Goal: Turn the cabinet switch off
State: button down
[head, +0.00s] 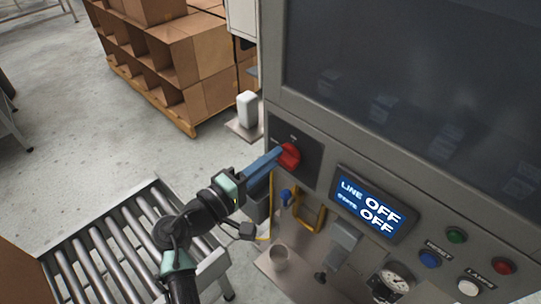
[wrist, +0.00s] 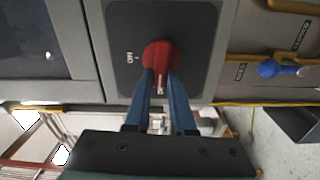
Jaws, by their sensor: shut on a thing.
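The cabinet switch is a red rotary knob (head: 289,156) on a dark square plate (head: 311,160) on the grey cabinet's front. It also shows in the wrist view as a red knob (wrist: 160,55), with "ON" printed on the plate (wrist: 195,20) beside it. My gripper (head: 276,158) reaches in from the lower left with its blue fingers closed on the knob. In the wrist view my gripper (wrist: 160,72) has one finger on each side of the knob's handle. The display (head: 370,208) on the cabinet reads "LINE OFF" and a second "OFF" line.
A roller conveyor (head: 121,243) stands at lower left. Cardboard boxes (head: 190,65) stand on a pallet behind.

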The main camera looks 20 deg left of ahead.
jog(key=shift+f+n, duration=0.1)
jog(key=shift+n, duration=0.4)
jog(key=c, duration=0.8)
grip_release()
jog(key=shift+o, duration=0.2)
jog(key=shift+s, duration=0.1)
jog(key=b+v, duration=0.2)
jog(key=v, duration=1)
jog(key=shift+s, duration=0.35)
jog(key=shift+s+a, duration=0.1)
jog(key=shift+a, duration=0.1)
